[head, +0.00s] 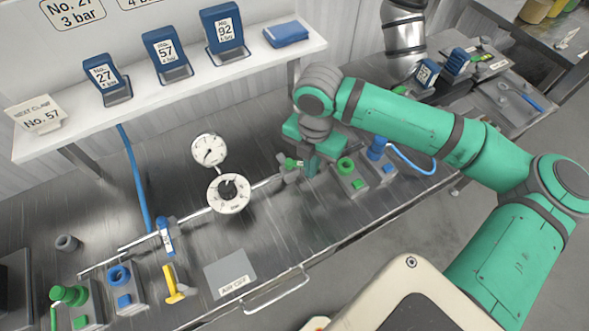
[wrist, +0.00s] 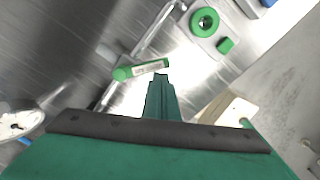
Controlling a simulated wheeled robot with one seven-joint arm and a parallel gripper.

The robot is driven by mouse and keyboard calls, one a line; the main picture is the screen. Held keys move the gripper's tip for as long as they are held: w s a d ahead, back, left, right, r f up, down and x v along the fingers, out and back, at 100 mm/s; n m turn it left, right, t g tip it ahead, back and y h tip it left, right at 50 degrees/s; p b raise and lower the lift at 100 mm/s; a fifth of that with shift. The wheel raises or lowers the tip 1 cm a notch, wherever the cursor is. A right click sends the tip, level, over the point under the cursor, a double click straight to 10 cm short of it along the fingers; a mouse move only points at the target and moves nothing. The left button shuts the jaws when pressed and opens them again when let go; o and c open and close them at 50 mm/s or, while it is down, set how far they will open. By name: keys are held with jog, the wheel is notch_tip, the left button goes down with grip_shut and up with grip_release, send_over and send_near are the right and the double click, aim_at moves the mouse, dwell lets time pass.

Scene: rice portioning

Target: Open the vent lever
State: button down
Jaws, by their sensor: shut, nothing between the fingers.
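A green lever (wrist: 140,69) with a white label lies across a thin metal pipe in the wrist view; the label's print is too small to read. In the head view the green lever (head: 292,163) shows on the pipe, just left of my gripper. My gripper (head: 310,167) is shut and empty, pointing down over the bench. In the wrist view my gripper's fingertips (wrist: 160,79) appear close to the lever's labelled end. I cannot tell whether they touch it. Part of the lever's mount is hard to make out in the head view.
Right of my gripper stand a green-ringed fitting (head: 346,166) and a blue one (head: 376,148). Dial gauges (head: 229,193), a blue lever (head: 166,238) and a yellow lever (head: 175,285) are further left. A shelf (head: 170,93) with blue-framed cards runs behind.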

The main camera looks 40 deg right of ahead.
jog(key=shift+w+d, duration=0.2)
jog(key=shift+d, duration=0.3)
jog(key=shift+w+d, duration=0.15)
jog(key=shift+d, duration=0.35)
jog(key=shift+d+r, duration=0.2)
jog(key=shift+r, duration=1.55)
jog(key=shift+d+r, duration=0.2)
jog(key=shift+r, duration=1.55)
jog(key=shift+w, duration=0.15)
